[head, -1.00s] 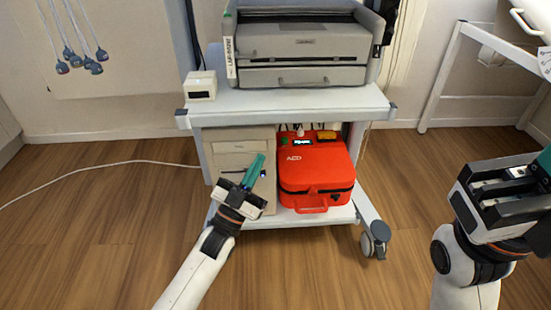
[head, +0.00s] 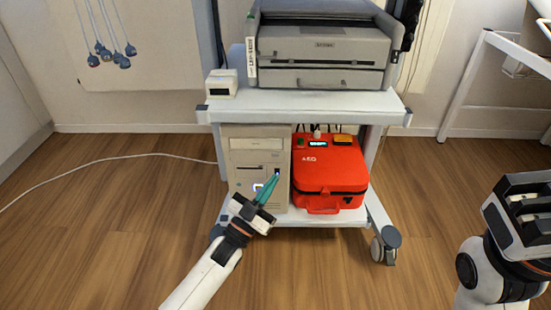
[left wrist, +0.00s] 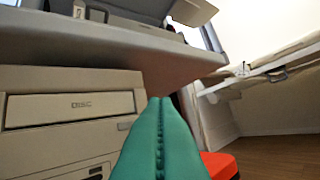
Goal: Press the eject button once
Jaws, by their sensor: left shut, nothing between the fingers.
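A beige computer tower (head: 244,144) stands on the lower shelf of a white cart, left of a red AED case. Its disc drive front (left wrist: 70,107), marked "DISC", shows in the left wrist view at the left. My left gripper (head: 268,187) is shut and empty, its teal fingers pointing up at the tower's front, near its right side. In the left wrist view the shut fingers (left wrist: 160,135) cover part of the tower's right side. I cannot tell whether the tips touch it. I cannot make out the eject button for certain.
The red AED case (head: 330,170) sits close to the right of the tower. The cart's upper shelf (head: 300,104) overhangs the tower and bears a grey printer-like machine (head: 322,45) and a small white box (head: 222,82). A cable lies on the floor at left.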

